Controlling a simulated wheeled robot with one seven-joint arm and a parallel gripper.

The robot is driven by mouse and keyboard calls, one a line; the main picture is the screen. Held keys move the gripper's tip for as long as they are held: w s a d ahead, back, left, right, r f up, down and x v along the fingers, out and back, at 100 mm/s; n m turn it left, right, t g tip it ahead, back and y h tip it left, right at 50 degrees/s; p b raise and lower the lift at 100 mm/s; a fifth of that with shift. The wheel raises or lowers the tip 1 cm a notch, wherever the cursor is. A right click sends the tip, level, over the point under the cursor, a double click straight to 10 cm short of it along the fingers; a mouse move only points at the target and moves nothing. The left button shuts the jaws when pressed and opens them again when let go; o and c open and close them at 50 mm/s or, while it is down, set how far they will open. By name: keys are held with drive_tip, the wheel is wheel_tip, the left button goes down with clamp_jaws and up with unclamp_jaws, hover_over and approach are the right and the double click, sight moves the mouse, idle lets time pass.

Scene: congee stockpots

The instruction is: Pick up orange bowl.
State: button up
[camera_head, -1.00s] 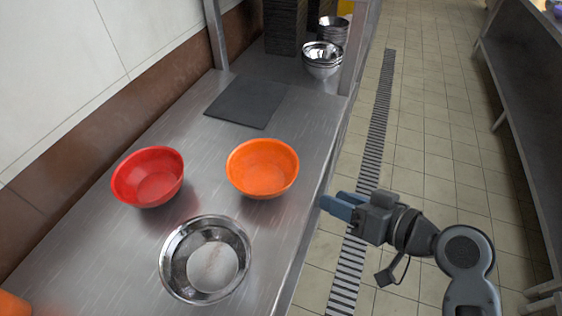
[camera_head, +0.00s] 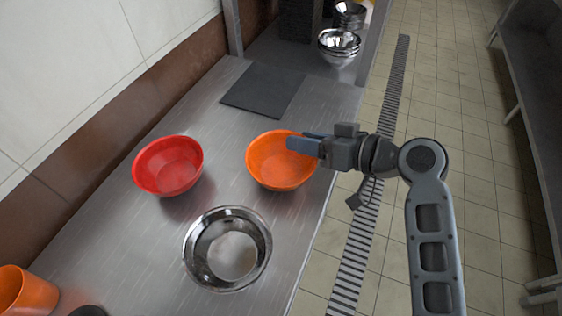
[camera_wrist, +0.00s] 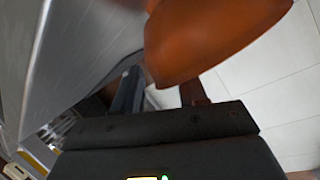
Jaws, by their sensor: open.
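The orange bowl (camera_head: 272,168) stands upright on the steel counter, right of the red bowl. In the head view my gripper (camera_head: 297,143) overlaps the bowl's right upper rim. In the wrist view the orange bowl (camera_wrist: 205,40) fills the top middle, and the open fingers (camera_wrist: 160,92) point toward it. I cannot tell whether a finger touches the rim. Nothing is held. The far part of the rim is partly hidden by my gripper in the head view.
A red bowl (camera_head: 168,166) stands to the left and a metal bowl (camera_head: 227,249) in front. A dark mat (camera_head: 264,89) lies behind, with stacked metal bowls (camera_head: 338,47) further back. An orange container (camera_head: 24,292) is at the lower left. The tiled floor lies right of the counter.

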drive_tip(key=shift+x, duration=0.8)
clamp_jaws()
